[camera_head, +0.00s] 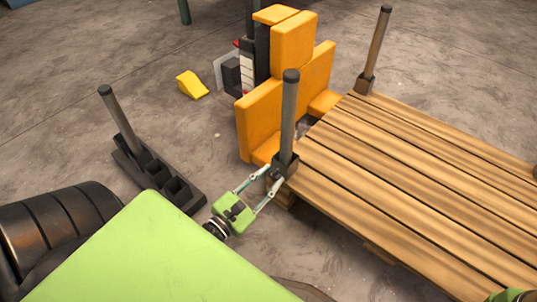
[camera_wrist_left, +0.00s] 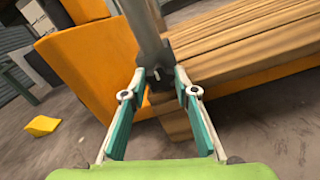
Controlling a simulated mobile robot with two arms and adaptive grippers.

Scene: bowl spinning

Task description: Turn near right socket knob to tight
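A dark grey post (camera_head: 288,115) stands upright in a dark socket (camera_head: 284,166) at the near left corner of the wooden pallet (camera_head: 420,170). My left gripper (camera_head: 273,176) is at this socket, its two fingers spread. In the left wrist view, the fingers (camera_wrist_left: 157,84) are apart on either side of the socket base (camera_wrist_left: 159,76), with a small knob-like detail between them. I cannot tell whether a finger touches it. A green part at the bottom right corner of the head view seems to belong to my right arm; its fingers are not visible.
An orange machine (camera_head: 290,85) stands close behind the near post. A yellow wedge (camera_head: 192,85) lies on the concrete floor. A dark rack with another post (camera_head: 120,120) is at left. Another post (camera_head: 375,50) stands at the pallet's far left corner.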

